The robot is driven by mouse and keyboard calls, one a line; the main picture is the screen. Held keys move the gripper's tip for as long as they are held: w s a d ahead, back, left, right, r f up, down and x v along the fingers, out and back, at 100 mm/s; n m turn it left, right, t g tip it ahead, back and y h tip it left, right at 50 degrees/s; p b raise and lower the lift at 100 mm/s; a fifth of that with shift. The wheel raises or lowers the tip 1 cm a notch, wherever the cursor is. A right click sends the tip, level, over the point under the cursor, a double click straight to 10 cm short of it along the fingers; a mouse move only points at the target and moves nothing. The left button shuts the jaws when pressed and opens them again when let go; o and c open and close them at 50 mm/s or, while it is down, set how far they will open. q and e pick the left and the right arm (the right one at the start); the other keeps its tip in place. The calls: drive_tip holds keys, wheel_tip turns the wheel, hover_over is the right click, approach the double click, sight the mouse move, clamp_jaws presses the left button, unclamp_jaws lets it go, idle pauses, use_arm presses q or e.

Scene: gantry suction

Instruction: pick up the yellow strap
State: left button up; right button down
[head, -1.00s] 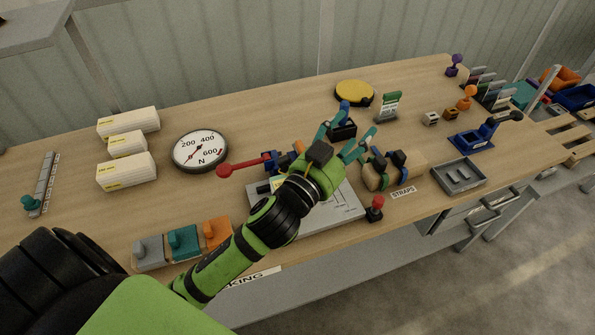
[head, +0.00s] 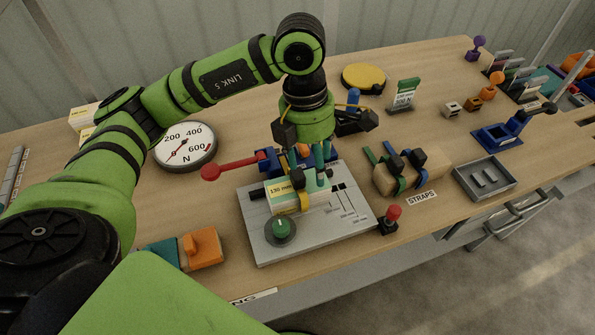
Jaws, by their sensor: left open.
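A yellow strap (head: 304,204) shows as a short curved band against the front of a white block (head: 286,197) labelled 130 mm. The block sits in a grey fixture plate (head: 262,240) with a red-handled lever (head: 228,171). My left gripper (head: 322,160) points down just above and behind the block, its teal fingers open. The fingertips are close to the block's top; I cannot tell whether they touch the strap. The rest of the strap is hidden by the block and fingers. My right gripper is not in view.
A wooden holder (head: 434,167) labelled STRAPS carries green and blue straps, right of the plate. A red-topped button (head: 392,213) stands by the plate's right corner. A dial gauge (head: 186,147) and a black box with a blue knob (head: 353,97) stand nearby.

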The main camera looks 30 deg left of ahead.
sight(298, 173)
use_arm(q)
drive_tip(key=a, duration=0.1)
drive_tip(key=w+a+y, duration=0.1)
drive_tip(key=a, duration=0.1)
drive_tip(key=shift+a+r+y, duration=0.2)
drive_tip(key=shift+a+y, duration=0.1)
drive_tip(key=f+p, duration=0.1)
drive_tip(key=f, duration=0.3)
drive_tip(key=s+f+p, duration=0.1)
drive_tip(key=f, duration=0.1)
drive_tip(key=shift+s+d+p, duration=0.1)
drive_tip(key=shift+d+p, duration=0.15)
drive_tip(key=shift+p, duration=0.1)
drive_tip(key=shift+f, duration=0.4)
clamp_jaws()
